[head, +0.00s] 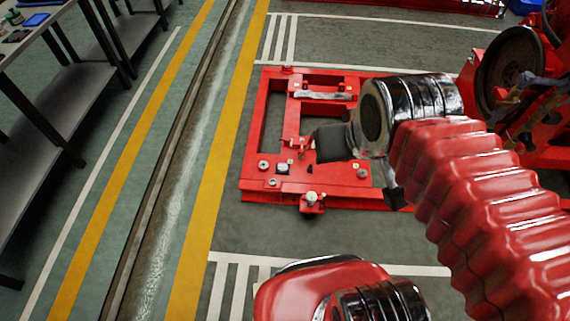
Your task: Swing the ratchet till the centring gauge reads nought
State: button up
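A red steel base frame (255,135) lies on the floor in the middle of the head view. A silvery bar (322,95) lies across its upper part; I cannot tell whether this is the ratchet. A small pale fitting with a dark centre (283,168) sits on the near plate; it may be the centring gauge, but no reading can be made out. A silvery bolt head (312,198) stands at the frame's near edge. My gripper (332,143) is a dark shape beyond the chrome wrist, above the frame's middle. Its fingers cannot be made out, nor any contact.
A red machine with a dark wheel (508,70) stands at the right, partly behind my arm. A dark workbench (60,75) with small items runs along the left. A floor rail (175,150) and yellow lines lie between. The floor left of the frame is clear.

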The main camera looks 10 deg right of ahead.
aim_at(300, 158)
jog(key=i, duration=0.9)
jog(key=u, duration=0.05)
